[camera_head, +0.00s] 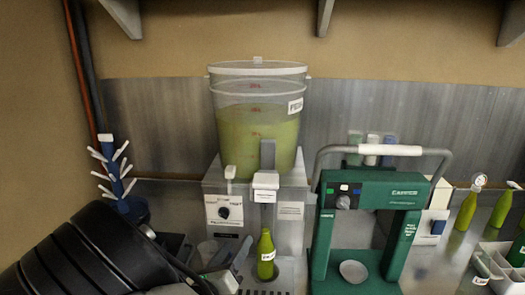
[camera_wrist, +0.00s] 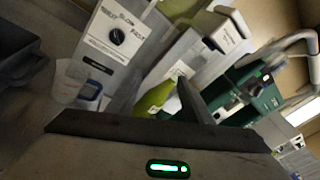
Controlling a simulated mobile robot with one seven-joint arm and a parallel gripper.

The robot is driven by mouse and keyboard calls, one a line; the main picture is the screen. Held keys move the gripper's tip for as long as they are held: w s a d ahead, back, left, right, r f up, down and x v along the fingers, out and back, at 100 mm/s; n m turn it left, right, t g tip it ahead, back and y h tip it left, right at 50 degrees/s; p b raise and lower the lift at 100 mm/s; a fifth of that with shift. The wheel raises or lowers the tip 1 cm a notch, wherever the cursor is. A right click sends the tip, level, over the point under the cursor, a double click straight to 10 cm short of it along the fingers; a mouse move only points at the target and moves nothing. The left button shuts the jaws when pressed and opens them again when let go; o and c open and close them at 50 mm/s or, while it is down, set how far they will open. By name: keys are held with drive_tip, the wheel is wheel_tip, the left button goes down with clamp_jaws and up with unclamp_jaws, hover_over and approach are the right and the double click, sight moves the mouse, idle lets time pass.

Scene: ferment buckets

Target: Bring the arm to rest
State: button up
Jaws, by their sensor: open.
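My arm fills the lower left of the head view, dark and ribbed. My gripper (camera_head: 222,280) is at its end, low in front of the grey dispenser base (camera_head: 220,212). In the wrist view the gripper body spans the bottom, with one dark finger (camera_wrist: 191,100) standing up beside a green bottle (camera_wrist: 160,97). The jaws are open and I see nothing held. The same green bottle (camera_head: 265,257) stands upright under the dispenser's tap in the head view, just right of the gripper. I cannot tell whether the finger touches it.
A clear bucket of green liquid (camera_head: 240,140) sits on the dispenser. A green press with a grey handle (camera_head: 375,190) stands to the right, with more green bottles (camera_head: 467,211) beyond. A clear cup (camera_wrist: 68,82) is at the dispenser's left. A blue drying rack (camera_head: 114,170) stands at the back left.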

drive_tip(key=s+d+r+m+g+h, duration=0.1)
drive_tip(key=s+d+r+m+g, duration=0.2)
drive_tip(key=d+m, duration=0.45)
drive_tip(key=s+d+r+m+g+h, duration=0.1)
drive_tip(key=s+d+m+g+h, duration=0.1)
drive_tip(key=s+d+m+g, duration=0.45)
drive_tip(key=s+d+r+m+g+h, duration=0.1)
drive_tip(key=d+r+m+g, duration=0.2)
drive_tip(key=d+m, duration=0.6)
drive_tip(key=s+r+m+t+y, duration=0.1)
drive_tip(key=s+r+m+y, duration=0.7)
drive_tip(key=s+m, duration=0.4)
drive_tip(key=m+y, duration=0.1)
drive_tip(key=m, duration=0.3)
drive_tip(key=shift+s+d+r+t, duration=0.3)
drive_tip(key=shift+s+r+t, duration=0.05)
